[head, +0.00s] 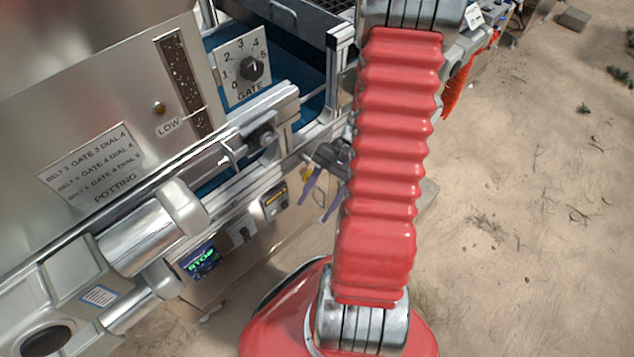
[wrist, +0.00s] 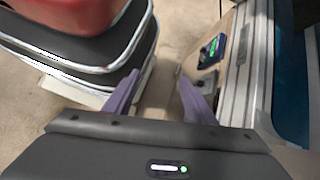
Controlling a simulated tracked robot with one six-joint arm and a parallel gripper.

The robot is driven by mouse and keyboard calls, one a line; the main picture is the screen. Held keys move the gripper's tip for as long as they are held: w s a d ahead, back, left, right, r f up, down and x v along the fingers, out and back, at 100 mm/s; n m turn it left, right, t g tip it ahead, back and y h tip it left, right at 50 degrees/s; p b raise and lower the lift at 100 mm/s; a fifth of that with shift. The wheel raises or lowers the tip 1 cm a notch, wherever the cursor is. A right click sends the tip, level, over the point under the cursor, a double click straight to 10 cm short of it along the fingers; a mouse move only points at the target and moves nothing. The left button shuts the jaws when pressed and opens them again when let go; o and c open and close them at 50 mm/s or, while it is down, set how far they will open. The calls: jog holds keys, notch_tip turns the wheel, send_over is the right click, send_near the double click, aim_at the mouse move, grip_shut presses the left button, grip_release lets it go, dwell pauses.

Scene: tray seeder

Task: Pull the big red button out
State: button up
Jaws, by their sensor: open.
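I cannot make out the big red button in either view; it may be hidden behind my arm or out of frame. My gripper (head: 315,206) has purple fingers and hangs beside the seeder's front side, just right of its small control boxes, partly covered by my red arm sleeve. In the wrist view my gripper (wrist: 158,95) is open, with nothing between its fingers. A box with a lit green display (head: 200,260) is mounted on the lower side of the machine. This display also shows in the wrist view (wrist: 212,50), beyond the right finger.
A grey switch box (head: 241,233) and a box with a yellow label (head: 274,201) sit right of the display. Above are a metal rail and the gate dial (head: 251,67). A silver roller (head: 150,230) juts out at left. Sandy ground at right is mostly clear.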

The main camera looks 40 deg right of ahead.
jog(key=w+d+f+m+t, duration=0.1)
jog(key=d+f+m+t, duration=0.2)
jog(key=f+m+t, duration=0.55)
jog(key=d+f+m+t, duration=0.2)
jog(key=f+m+t, duration=0.4)
jog(key=f+m, duration=0.5)
jog(key=w+d+f+m+t+h, duration=0.2)
jog(key=d+f+m+t+h, duration=0.2)
jog(key=d, duration=0.7)
notch_tip(320, 180, down, 2)
jog(key=m+h, duration=0.1)
jog(key=h, duration=0.2)
jog(key=shift+h, duration=0.4)
jog(key=shift+w, duration=0.15)
jog(key=w, duration=1.3)
jog(key=shift+w+a, duration=0.25)
jog(key=shift+w, duration=0.15)
jog(key=shift+c, duration=0.5)
jog(key=shift+f, duration=0.1)
grip_shut()
